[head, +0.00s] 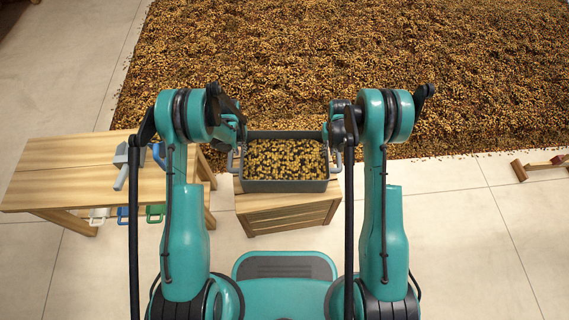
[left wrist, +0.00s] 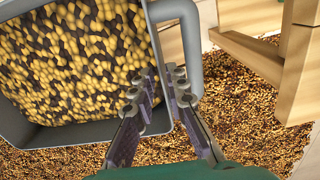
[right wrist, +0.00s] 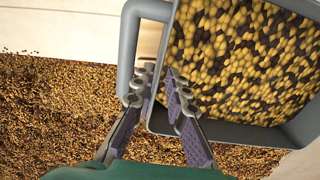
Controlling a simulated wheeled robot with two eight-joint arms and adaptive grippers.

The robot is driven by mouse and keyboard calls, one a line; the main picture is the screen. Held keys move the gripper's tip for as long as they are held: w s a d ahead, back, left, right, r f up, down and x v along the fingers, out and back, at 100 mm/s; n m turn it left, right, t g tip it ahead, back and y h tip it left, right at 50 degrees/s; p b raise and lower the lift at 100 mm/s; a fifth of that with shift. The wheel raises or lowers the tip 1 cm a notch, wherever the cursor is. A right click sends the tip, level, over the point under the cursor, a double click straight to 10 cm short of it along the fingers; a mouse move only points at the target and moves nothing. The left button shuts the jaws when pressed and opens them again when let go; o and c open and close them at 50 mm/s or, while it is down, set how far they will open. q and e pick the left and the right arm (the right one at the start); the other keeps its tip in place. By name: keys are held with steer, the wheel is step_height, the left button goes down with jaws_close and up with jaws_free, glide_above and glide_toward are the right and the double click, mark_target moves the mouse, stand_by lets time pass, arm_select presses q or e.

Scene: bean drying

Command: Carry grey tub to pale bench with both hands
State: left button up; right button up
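The grey tub (head: 286,186), full of yellow and dark beans, stands level on a slatted wooden stand in the middle of the head view. A grey loop handle sticks out from each end. My left gripper (left wrist: 160,85) is at the tub's left end, its fingers apart across the wall line beside the left handle (left wrist: 190,60). My right gripper (right wrist: 159,82) is likewise at the right end, fingers apart beside the right handle (right wrist: 127,60). I see no finger closed around a handle; contact is unclear. The pale wooden bench (head: 60,180) is at the left.
The slatted stand (head: 290,215) is under the tub. A small grey item (head: 121,166) and a blue one (head: 158,155) are at the bench's right part; coloured handles (head: 155,212) show below it. Beans (head: 350,70) cover the floor behind.

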mark_target(245, 168)
arm_select(q)
steer(key=shift+f, duration=0.1)
arm_select(e)
steer(key=shift+f, duration=0.1)
